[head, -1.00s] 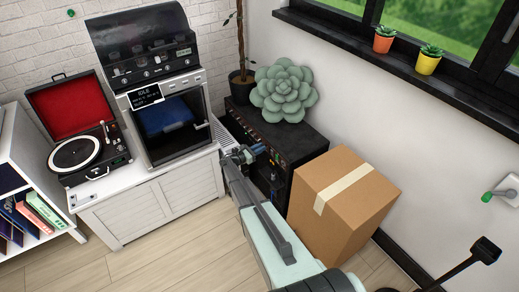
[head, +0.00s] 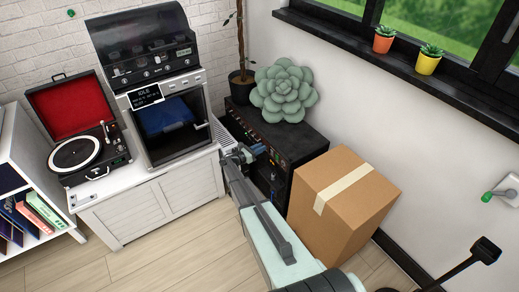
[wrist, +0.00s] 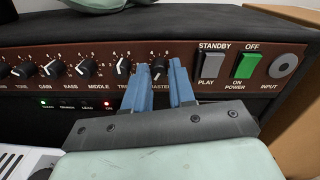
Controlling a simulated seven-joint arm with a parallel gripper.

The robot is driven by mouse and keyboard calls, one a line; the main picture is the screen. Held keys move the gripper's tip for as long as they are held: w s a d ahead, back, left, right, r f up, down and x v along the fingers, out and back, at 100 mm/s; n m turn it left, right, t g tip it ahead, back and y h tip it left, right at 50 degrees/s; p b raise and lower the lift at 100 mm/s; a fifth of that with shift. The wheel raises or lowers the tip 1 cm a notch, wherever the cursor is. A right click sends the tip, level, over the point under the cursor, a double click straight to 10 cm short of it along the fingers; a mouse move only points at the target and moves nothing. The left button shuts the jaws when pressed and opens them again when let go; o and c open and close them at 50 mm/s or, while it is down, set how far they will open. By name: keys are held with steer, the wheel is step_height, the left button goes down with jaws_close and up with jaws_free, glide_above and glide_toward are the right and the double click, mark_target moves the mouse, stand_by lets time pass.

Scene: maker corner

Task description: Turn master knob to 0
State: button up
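The black amplifier (head: 303,143) stands against the wall in the head view. Its brown control panel (wrist: 222,72) fills the wrist view. The master knob (wrist: 158,69) is small, black and round; its label is partly hidden by a finger. Its exact pointer setting is too small to read. My gripper (wrist: 162,75) is open, its blue fingers on either side of the master knob with a narrow gap between them. I cannot tell whether either finger touches the knob. In the head view my gripper (head: 248,152) is at the amplifier's front.
The treble knob (wrist: 123,66) is close left of my fingers. The standby switch (wrist: 209,62) and green power switch (wrist: 246,65) are to the right. A succulent (head: 284,90) sits on the amplifier. A cardboard box (head: 345,203) stands right of it.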

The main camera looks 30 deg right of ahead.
steer(key=o, duration=0.4)
steer(key=shift+c, duration=0.2)
steer(key=shift+a, duration=0.15)
steer(key=a, duration=1.3)
steer(key=shift+s+a, duration=0.2)
steer(key=shift+a, duration=0.1)
